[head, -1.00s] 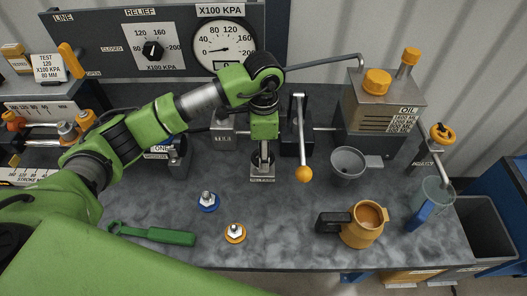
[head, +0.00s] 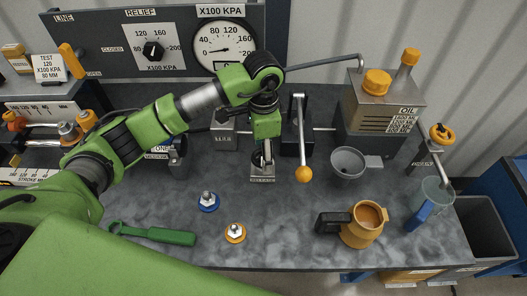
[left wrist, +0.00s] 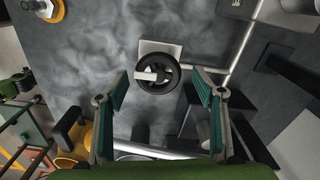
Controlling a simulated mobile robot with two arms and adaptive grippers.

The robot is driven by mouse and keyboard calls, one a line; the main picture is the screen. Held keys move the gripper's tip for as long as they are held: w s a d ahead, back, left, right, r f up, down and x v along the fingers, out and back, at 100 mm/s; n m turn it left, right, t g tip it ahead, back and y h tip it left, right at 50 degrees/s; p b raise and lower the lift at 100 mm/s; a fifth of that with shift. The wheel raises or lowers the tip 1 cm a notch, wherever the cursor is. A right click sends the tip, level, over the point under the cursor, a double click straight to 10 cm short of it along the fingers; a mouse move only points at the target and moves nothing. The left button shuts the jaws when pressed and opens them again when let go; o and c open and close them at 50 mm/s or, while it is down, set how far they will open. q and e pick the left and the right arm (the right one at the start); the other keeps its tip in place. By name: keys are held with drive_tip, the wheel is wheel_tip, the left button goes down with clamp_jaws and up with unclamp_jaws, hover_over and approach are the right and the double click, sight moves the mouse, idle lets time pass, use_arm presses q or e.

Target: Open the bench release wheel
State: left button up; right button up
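The release wheel (left wrist: 157,72) is a small black handwheel with a pale bar across it, in front of a light plate in the left wrist view. In the head view the wheel (head: 258,158) is partly hidden by my gripper, above a base plate (head: 262,180) with a label. My left gripper (left wrist: 157,82) is open, its two green fingers apart on either side of the wheel in that view. Whether a finger touches the wheel I cannot tell. My left gripper shows in the head view (head: 264,146) right over the wheel. My right gripper is not in view.
A lever with an orange knob (head: 303,174) stands just right of the wheel. A grey funnel (head: 348,162), an orange jug (head: 364,224) and the oil tank (head: 382,104) are farther right. A green-handled tool (head: 160,235) and two couplers (head: 208,202) lie in front.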

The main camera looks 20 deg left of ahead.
use_arm(q)
drive_tip(key=shift+s, duration=0.1)
wheel_tip(320, 180, up, 7)
drive_tip(key=shift+r, duration=0.2)
idle(0.5)
drive_tip(key=shift+r, duration=0.1)
